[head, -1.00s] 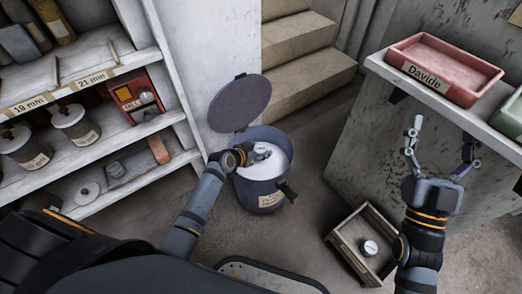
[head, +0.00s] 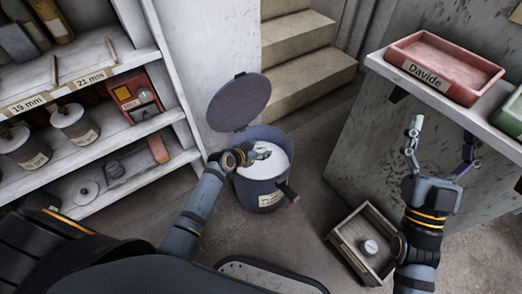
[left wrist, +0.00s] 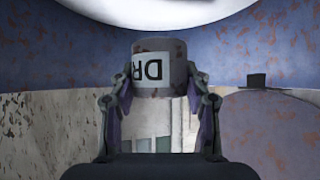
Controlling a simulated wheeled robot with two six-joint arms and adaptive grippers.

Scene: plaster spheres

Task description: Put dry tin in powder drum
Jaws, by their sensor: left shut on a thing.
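The powder drum (head: 262,198) is a blue-grey drum on the floor with its round lid (head: 240,102) raised at the back. White powder (head: 280,160) shows inside. My left gripper (head: 262,152) reaches over the drum's left rim and is at its mouth. In the left wrist view, it is shut on the dry tin (left wrist: 160,50), a grey tin whose white label reads "DR" upside down. The label's remaining text is hidden. In the head view, the tin is too small to make out clearly. My right gripper (head: 443,135) is open and empty before the counter.
A wooden crate (head: 345,247) on the floor at right holds a small tin (head: 370,247). Shelves (head: 120,130) with lidded canisters stand at left. A red "Davide" tray (head: 440,65) lies on the counter. Stone steps (head: 305,45) rise behind the drum.

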